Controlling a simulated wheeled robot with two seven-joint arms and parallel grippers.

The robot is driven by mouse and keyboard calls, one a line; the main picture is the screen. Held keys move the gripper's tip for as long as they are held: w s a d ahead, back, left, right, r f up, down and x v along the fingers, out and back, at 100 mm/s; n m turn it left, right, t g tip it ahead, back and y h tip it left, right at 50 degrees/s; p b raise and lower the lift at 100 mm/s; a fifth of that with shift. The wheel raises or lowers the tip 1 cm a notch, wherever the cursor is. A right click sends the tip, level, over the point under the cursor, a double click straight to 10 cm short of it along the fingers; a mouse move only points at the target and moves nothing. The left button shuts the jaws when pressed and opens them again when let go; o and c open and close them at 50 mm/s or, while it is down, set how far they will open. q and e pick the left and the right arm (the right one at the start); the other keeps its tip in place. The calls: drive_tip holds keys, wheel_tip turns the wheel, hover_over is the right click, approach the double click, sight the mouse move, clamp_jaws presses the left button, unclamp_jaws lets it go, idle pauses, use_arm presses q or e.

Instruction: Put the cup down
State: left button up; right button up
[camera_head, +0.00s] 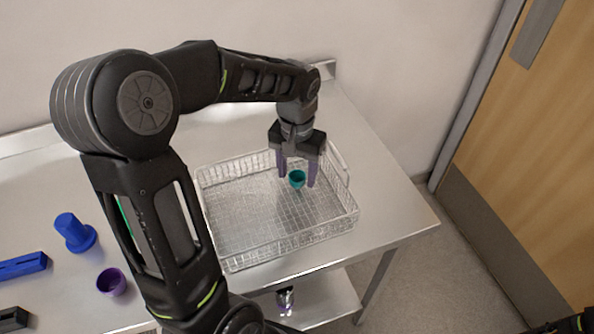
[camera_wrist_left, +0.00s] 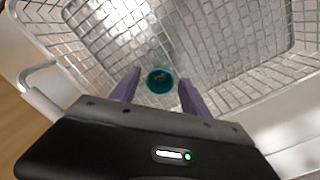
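A small teal cup (camera_head: 297,179) is in the wire basket (camera_head: 228,262), near its back right part. My left gripper (camera_head: 298,180) points down into the basket, with its two purple fingers apart on either side of the cup. In the left wrist view, the cup (camera_wrist_left: 160,80) shows its open mouth towards the camera. There the left gripper (camera_wrist_left: 158,92) has a visible gap between each finger and the cup, so it is open. Whether the cup's base rests fully on the mesh is hard to tell.
The basket stands on a steel table (camera_head: 385,215). At the left are a blue flanged piece (camera_head: 75,233), a purple cup (camera_head: 111,282) and a blue block (camera_head: 22,266). The basket's left part is empty. A wall is behind, and a wooden door (camera_head: 545,130) is at the right.

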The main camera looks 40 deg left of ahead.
use_arm(q)
wheel_tip(320, 180, up, 12)
drive_tip(key=shift+r, duration=0.2)
idle(0.6)
idle(0.6)
